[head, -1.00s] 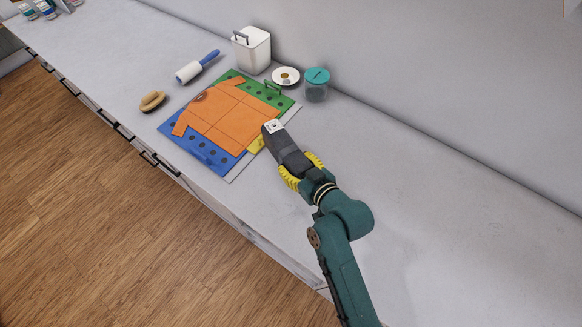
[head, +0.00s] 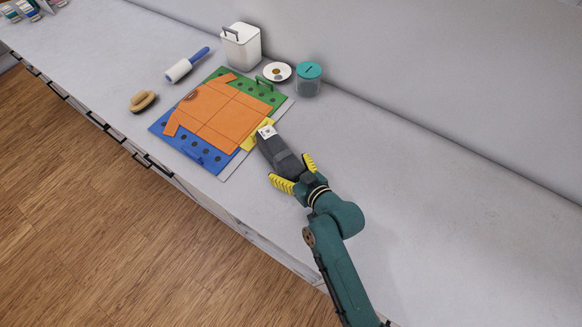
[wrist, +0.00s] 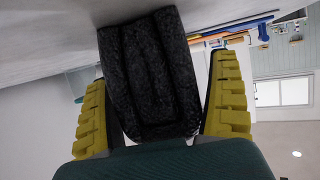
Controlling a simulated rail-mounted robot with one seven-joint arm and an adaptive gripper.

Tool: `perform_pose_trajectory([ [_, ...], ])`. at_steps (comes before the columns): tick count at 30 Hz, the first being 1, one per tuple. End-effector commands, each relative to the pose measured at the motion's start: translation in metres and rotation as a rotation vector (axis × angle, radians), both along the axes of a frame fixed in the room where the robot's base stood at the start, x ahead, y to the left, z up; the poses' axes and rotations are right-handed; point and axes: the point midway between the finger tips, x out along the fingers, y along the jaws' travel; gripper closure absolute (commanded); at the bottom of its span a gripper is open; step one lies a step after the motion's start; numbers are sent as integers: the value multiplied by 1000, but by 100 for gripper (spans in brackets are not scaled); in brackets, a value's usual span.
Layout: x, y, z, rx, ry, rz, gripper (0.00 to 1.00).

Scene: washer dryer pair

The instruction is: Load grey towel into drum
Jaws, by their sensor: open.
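The grey towel (head: 281,154) is a dark, folded, oblong bundle with a white tag at its far end. It is at the counter just in front of my gripper (head: 291,168), its tagged end by the lower right edge of the colored board. My gripper is open, its yellow fingers spread on either side of the towel's near end. In the wrist view the towel (wrist: 150,75) stands between the two fingers, with a gap visible beside the right one. The drum is not in view.
An orange folded shirt (head: 222,112) lies on the folding board (head: 190,150). A lint roller (head: 187,66), a brush (head: 142,100), a white bin (head: 241,47), a small dish (head: 277,72) and a teal-lidded jar (head: 308,79) stand around it. The counter at right is clear.

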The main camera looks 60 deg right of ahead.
Motion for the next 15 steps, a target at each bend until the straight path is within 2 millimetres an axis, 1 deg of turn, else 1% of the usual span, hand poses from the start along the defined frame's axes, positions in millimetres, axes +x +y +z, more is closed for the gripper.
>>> perform_pose_trajectory([
  [2,0,0,5,0,-1,0,9],
  [5,-12,6,8,1,2,-1,9],
  [8,-31,17,17,2,1,-3,9],
  [12,-61,33,31,3,1,-3,9],
  [15,-78,43,39,1,0,-3,9],
])
